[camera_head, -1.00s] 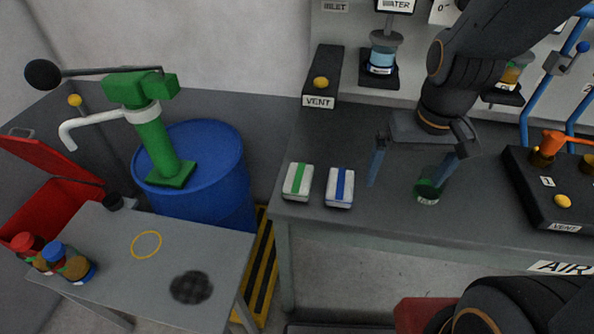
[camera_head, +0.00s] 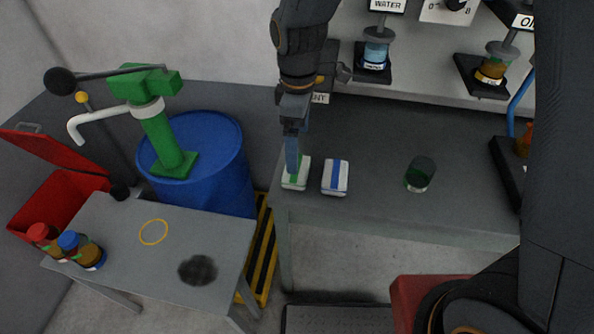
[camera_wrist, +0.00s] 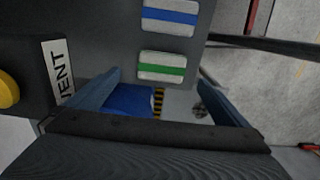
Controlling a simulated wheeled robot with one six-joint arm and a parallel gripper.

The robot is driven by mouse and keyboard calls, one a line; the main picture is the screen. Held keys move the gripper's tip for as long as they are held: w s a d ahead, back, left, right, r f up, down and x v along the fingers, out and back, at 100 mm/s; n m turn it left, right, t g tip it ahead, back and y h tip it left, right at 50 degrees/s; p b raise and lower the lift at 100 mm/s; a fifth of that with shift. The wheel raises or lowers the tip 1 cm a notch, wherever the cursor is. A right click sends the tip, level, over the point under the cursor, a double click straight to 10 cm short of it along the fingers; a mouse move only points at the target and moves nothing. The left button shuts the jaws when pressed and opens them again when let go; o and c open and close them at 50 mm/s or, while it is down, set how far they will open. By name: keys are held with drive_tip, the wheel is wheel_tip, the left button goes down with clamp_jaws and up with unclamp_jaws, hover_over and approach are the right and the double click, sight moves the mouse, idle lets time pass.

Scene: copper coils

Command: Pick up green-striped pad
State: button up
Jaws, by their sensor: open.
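The green-striped pad (camera_head: 296,174), white with a green band, lies flat at the left front of the dark workbench. In the wrist view the green-striped pad (camera_wrist: 162,67) lies ahead of the open fingers. My gripper (camera_head: 292,160) points down above the pad, and its fingers hide part of the pad in the head view. In the wrist view my gripper (camera_wrist: 160,85) has its fingers wide apart with nothing between them. I cannot tell whether a finger touches the pad.
A blue-striped pad (camera_head: 335,177) lies just right of the green one. A dark green jar (camera_head: 419,174) stands farther right. A VENT box (camera_wrist: 50,75) stands behind. A blue drum (camera_head: 215,165) stands left of the workbench.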

drive_tip(key=shift+s+a+f+p, duration=0.1)
drive_tip(key=shift+f+p, duration=0.55)
drive_tip(key=shift+f, duration=1.3)
drive_tip(key=shift+s+a+f+p, duration=0.1)
drive_tip(key=shift+f+p, duration=0.5)
drive_tip(key=shift+f, duration=1.35)
drive_tip(key=c, duration=1.1)
